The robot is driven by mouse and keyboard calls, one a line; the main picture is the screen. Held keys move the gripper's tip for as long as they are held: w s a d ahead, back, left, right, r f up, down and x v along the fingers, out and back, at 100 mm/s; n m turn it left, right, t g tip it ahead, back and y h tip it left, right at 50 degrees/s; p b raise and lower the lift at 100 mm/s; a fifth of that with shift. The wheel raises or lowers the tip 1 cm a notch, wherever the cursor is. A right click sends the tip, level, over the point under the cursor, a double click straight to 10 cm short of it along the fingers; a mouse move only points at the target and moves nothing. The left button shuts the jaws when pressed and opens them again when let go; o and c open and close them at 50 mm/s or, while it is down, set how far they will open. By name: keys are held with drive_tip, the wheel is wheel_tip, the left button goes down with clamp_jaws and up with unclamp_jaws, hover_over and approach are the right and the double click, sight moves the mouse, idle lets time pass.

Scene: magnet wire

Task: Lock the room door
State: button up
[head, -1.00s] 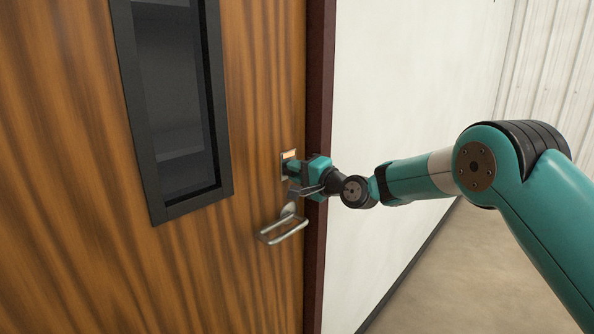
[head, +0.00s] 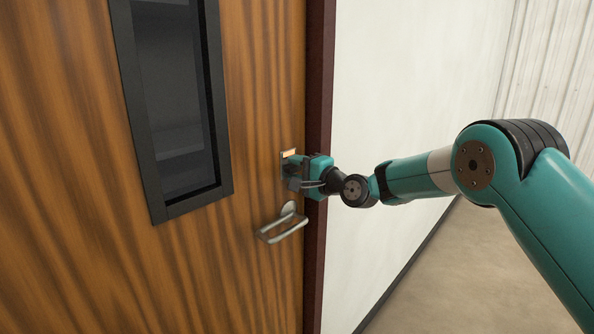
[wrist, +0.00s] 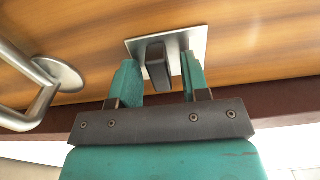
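The wooden door (head: 80,240) fills the left of the head view and looks closed against its dark red frame. The lock is a square metal plate (wrist: 197,42) with a dark thumb-turn (wrist: 157,66) in its middle, seen in the wrist view. My gripper (wrist: 159,80) is open, with one teal finger on each side of the thumb-turn and a gap visible on both sides. In the head view my gripper (head: 291,172) is at the lock plate (head: 289,153) and hides most of it.
A metal lever handle (head: 283,228) is on the door just below the lock; it also shows at the left of the wrist view (wrist: 35,95). A dark-framed window (head: 175,100) is in the door. A white wall (head: 400,90) stands right of the frame.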

drive_tip(key=shift+s+d, duration=0.1)
drive_tip(key=b+v, duration=0.5)
drive_tip(key=v, duration=1.2)
drive_tip(key=shift+b, duration=0.35)
drive_tip(key=shift+s, duration=0.2)
drive_tip(key=s+a+r+n+g+h, duration=0.1)
drive_tip(key=s+a+n+g, duration=0.3)
drive_tip(key=s, duration=0.4)
drive_tip(key=s+d+f+n+g+h, duration=0.1)
drive_tip(key=s+d+n+g+h, duration=0.1)
drive_tip(key=s, duration=0.7)
drive_tip(key=s+d+f+n+g+h, duration=0.1)
drive_tip(key=s+d+n+h, duration=0.3)
drive_tip(key=s, duration=0.5)
drive_tip(key=s+d+f+n+g+h+p, duration=0.1)
drive_tip(key=s+d+f+n+g+h, duration=0.1)
drive_tip(key=s, duration=0.7)
drive_tip(key=d+n+g+h, duration=0.1)
drive_tip(key=d+n+g, duration=0.1)
drive_tip(key=d, duration=0.1)
drive_tip(key=shift+n, duration=0.4)
drive_tip(key=shift+s+f, duration=0.15)
